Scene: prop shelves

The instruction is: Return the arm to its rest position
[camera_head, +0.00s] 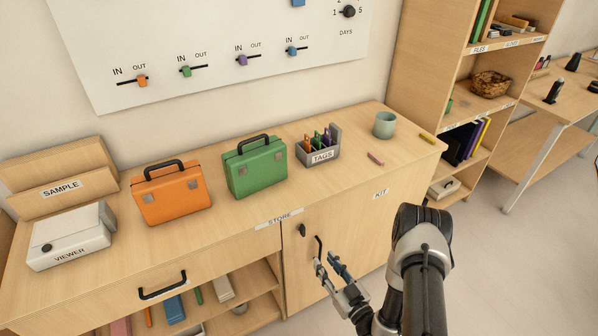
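My gripper (329,268) is in front of the wooden cabinet (290,215), before its door at the right half, below the top's front edge. Its two fingers stand apart with nothing visible between them, so it looks open and empty. The fingers point up and to the left, near the dark door handle (318,246); I cannot tell whether they touch it. My arm (425,262) comes up from the bottom edge, right of centre, and bends down toward the gripper. The cabinet door looks shut.
On the cabinet top stand an orange case (172,194), a green case (255,168), a TAGS holder (319,150), a cup (385,125) and a white VIEWER box (72,236). A drawer handle (162,286) juts out at left. Floor (490,265) at right is clear.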

